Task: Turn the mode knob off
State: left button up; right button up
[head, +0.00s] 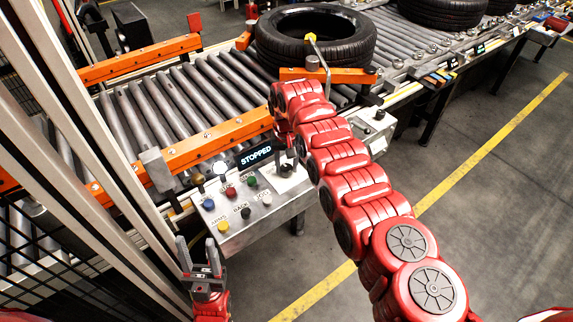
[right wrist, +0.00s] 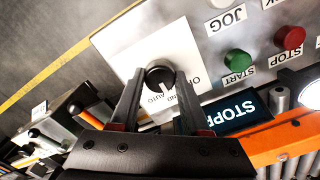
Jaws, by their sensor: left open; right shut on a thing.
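The mode knob (right wrist: 160,76) is a small black round knob on a white plate (right wrist: 120,45). The plate carries a printed AUTO label and other lettering partly hidden by my fingers. My right gripper (right wrist: 159,84) is shut on the knob, with one finger on each side of it. In the head view the right gripper (head: 287,153) is at the control panel's upper right, and the knob is mostly hidden there. The control panel (head: 240,228) has a display (head: 256,155) reading STOPPED. My left gripper (head: 199,254) is open and empty, below the panel's left corner.
Coloured buttons, including a green START button (right wrist: 237,62) and a red STOP button (right wrist: 289,37), sit near the knob. The roller conveyor (head: 150,112) with orange rails runs behind the panel. A tyre (head: 316,35) lies on it. Metal posts stand at left; floor at right is clear.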

grip_shut()
jog(key=shift+d+f+n+b, duration=0.15)
jog(key=shift+n+b, duration=0.45)
jog(key=shift+b, duration=0.3)
jog(key=n+b, duration=0.3)
jog(key=shift+w+b, duration=0.1)
jog(key=shift+b, duration=0.2)
jog(key=shift+n+b, duration=0.85)
jog(key=shift+n, duration=0.35)
jog(key=shift+r+n+b, duration=0.2)
jog(key=shift+n+b, duration=0.2)
jog(key=shift+n, duration=0.8)
